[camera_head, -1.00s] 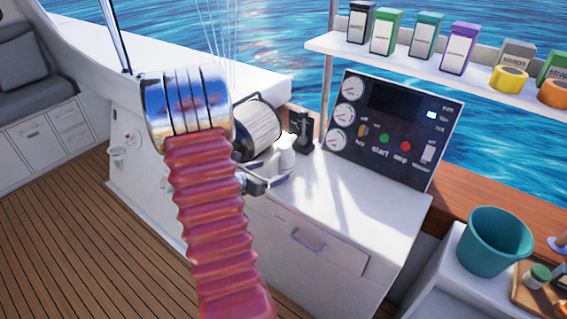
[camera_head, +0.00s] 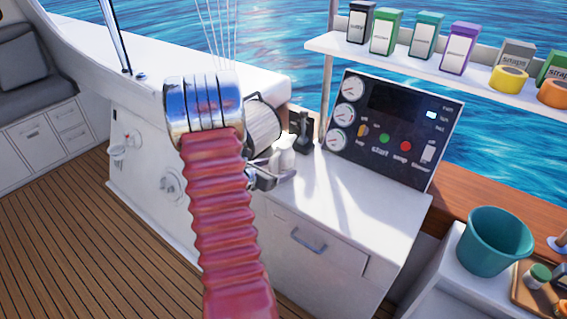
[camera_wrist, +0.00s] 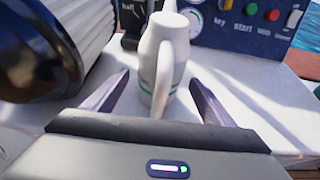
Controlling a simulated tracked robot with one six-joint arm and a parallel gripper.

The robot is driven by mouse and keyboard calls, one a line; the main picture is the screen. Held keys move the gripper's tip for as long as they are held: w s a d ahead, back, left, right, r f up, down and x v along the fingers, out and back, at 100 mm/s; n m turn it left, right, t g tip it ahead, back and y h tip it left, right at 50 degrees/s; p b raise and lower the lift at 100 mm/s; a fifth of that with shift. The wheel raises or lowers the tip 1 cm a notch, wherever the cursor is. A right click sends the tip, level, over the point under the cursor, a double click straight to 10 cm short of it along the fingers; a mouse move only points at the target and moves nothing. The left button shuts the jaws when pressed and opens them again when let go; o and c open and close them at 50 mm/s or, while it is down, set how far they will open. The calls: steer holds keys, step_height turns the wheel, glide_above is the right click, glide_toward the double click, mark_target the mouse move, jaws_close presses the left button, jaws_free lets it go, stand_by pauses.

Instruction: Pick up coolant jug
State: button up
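The coolant jug is a white jug (camera_wrist: 166,62) with a handle facing me and a green band near its base. It stands upright on the white counter (camera_head: 335,195), and its top shows in the head view (camera_head: 284,150), partly hidden by my arm. My gripper (camera_wrist: 157,84) is open. Its two dark fingers lie on either side of the jug's lower part, with a visible gap on each side. In the head view my gripper (camera_head: 264,180) is small and partly hidden behind my red arm sleeve.
A large ribbed white cylinder with a dark rim (camera_wrist: 50,50) stands close on the left. A black throttle lever unit (camera_head: 303,132) and a control panel (camera_head: 395,128) are behind the jug. The counter to the right is clear. A teal bucket (camera_head: 494,242) stands at far right.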

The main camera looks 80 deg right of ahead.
mark_target(277, 154)
steer(key=c, duration=1.6)
steer(key=shift+r, duration=0.1)
steer(key=shift+r, duration=5)
